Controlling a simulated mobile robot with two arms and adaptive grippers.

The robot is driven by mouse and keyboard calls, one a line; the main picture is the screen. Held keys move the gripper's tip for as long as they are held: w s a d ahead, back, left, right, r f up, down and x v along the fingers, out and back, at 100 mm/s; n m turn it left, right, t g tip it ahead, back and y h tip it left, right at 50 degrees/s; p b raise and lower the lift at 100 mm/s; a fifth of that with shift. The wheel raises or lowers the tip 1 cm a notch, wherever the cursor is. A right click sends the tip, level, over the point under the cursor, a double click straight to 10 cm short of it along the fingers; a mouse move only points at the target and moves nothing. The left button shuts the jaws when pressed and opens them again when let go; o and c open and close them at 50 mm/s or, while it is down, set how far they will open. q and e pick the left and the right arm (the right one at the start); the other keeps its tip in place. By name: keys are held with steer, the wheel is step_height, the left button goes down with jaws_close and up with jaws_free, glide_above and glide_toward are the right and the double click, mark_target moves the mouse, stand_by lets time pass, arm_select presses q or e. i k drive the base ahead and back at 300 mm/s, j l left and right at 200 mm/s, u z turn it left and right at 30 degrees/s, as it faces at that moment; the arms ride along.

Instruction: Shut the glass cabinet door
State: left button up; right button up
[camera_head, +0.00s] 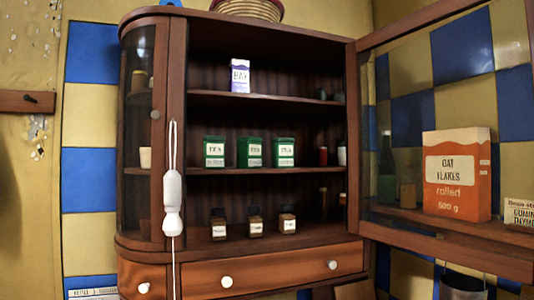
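The wooden cabinet (176,240) stands against the tiled wall, with its shelved front uncovered. Its glass door (450,252) is hinged at the cabinet's right side and stands wide open, swung out to the right. The door's wooden frame surrounds a clear pane, and its far edge runs to the picture's right border. A curved glass side panel (138,70) is at the cabinet's left. Neither of my grippers is in view.
Green tea tins (251,152), a white-purple box (240,76) and small jars (255,226) stand on the shelves. An orange oat flakes box (457,200) shows at the open door. A white pull (172,190) hangs on a cord before the cabinet. A drawer (275,272) lies below.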

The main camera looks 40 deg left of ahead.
mark_target(513, 268)
steer(key=k+j+u, duration=0.15)
steer(key=u, duration=0.2)
steer(key=k+j+u, duration=0.2)
steer(key=u, duration=0.15)
